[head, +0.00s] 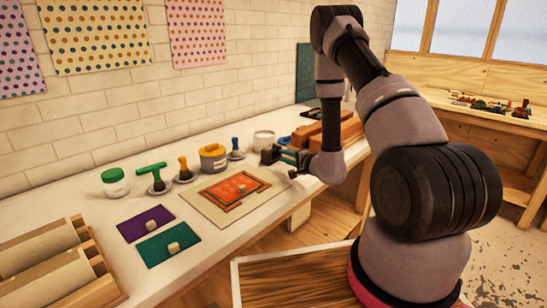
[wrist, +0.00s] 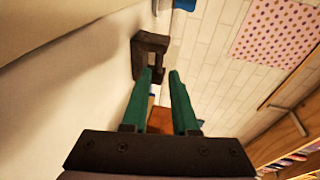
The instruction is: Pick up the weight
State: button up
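A dark block with a notch or handle opening, apparently the weight, stands on the bench in the wrist view (wrist: 149,56). In the head view it seems to be the dark shape (head: 268,155) beside my fingertips. My gripper (head: 283,156) is low over the bench, its green fingers pointing left. In the wrist view the fingers (wrist: 161,72) are apart with a gap between them, and the block lies just beyond their tips, nearer the left finger. I cannot tell whether they touch it. Nothing is held.
A blue-handled tool (head: 236,148), a yellow-and-grey tub (head: 213,157) and a white pot (head: 263,139) stand near the wall. The orange print (head: 232,188) lies in front. Reddish-brown blocks (head: 350,127) lie behind my wrist.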

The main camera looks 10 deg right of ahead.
aim_at(272, 151)
jog(key=x, duration=0.7)
jog(key=shift+w+f, duration=0.15)
jog(key=shift+w, duration=0.1)
grip_shut()
dwell(1.1)
